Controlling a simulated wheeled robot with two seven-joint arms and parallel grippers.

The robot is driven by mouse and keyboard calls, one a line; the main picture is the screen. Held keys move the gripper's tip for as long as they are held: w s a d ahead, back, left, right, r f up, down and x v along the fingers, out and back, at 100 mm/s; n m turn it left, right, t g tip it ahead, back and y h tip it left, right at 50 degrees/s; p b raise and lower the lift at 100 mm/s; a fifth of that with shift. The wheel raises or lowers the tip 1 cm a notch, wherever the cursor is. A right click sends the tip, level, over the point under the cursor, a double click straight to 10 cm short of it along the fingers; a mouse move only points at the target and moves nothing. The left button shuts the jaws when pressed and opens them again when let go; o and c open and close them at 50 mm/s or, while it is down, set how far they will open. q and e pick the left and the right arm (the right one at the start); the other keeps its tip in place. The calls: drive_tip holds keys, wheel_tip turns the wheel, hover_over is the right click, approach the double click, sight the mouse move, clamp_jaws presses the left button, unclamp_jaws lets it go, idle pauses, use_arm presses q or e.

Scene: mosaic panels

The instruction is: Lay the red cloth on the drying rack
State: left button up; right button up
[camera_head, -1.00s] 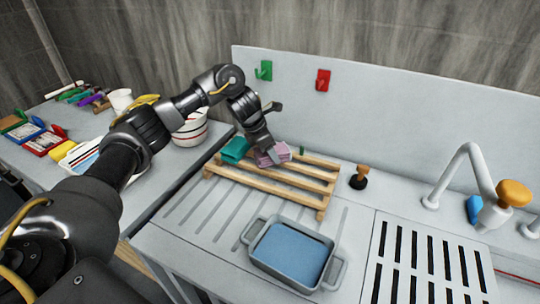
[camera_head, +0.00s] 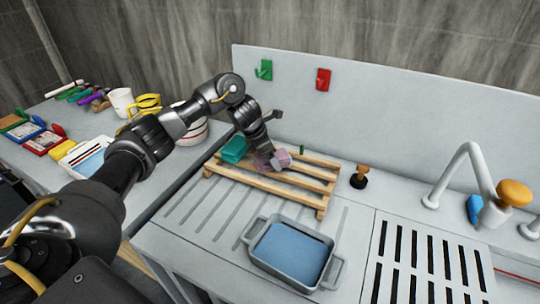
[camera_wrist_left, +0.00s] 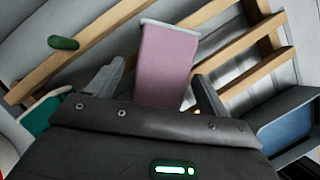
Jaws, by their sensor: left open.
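A pinkish-mauve folded cloth or pad (camera_head: 281,155) lies on the slats of the wooden rack (camera_head: 322,204), with a teal one (camera_head: 234,149) beside it to the left. No plainly red cloth shows. My left gripper (camera_head: 268,160) is down at the mauve piece. In the left wrist view the open fingers (camera_wrist_left: 160,75) stand on either side of the mauve piece (camera_wrist_left: 167,60), with gaps visible beside it. The rack slats (camera_wrist_left: 85,45) show beneath. The gripper hides part of the mauve piece in the head view. My right gripper is not in view.
A grey tub with a blue inside (camera_head: 252,252) stands in front of the rack. A dark stopper with a wooden handle (camera_head: 359,177) stands right of it, then the tap (camera_head: 465,160). Red (camera_head: 323,79) and green (camera_head: 264,70) hooks hang on the backsplash. The left counter holds several items.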

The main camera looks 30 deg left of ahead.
use_arm(q)
drive_tip(key=shift+r, duration=0.4)
drive_tip(key=v, duration=1.1)
drive_tip(key=shift+s+r+p, duration=0.15)
drive_tip(key=shift+r+p, duration=0.1)
drive_tip(key=shift+p, duration=0.05)
drive_tip(key=shift+a, duration=0.1)
